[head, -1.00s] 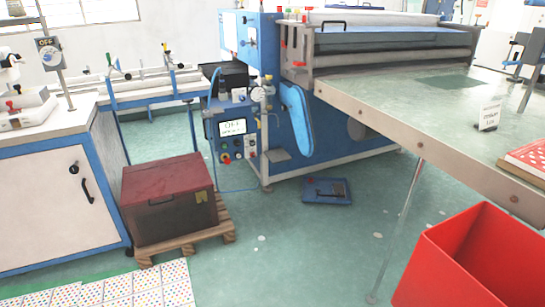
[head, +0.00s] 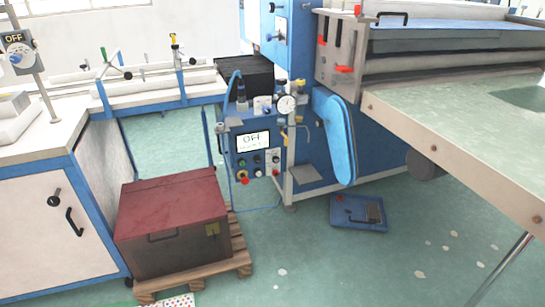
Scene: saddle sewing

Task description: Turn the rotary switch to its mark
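Several switch-like controls show in the head view, and I cannot tell which is the rotary switch. A grey box marked OFF (head: 17,47) with a blue-tipped knob stands on a post at the far left. A light plate with a small knob (head: 277,37) is on the blue upright of the machine. A blue control panel (head: 231,164) has a lit display (head: 253,141) and several small knobs and buttons, including a red one (head: 243,177). Their marks are too small to read. Neither of my grippers is in view.
A dark red-lidded box (head: 172,215) sits on a wooden pallet (head: 243,262) before the panel. A white cabinet (head: 45,225) is at left and a green-topped table (head: 460,125) at right. A blue pedal (head: 359,213) lies on the floor.

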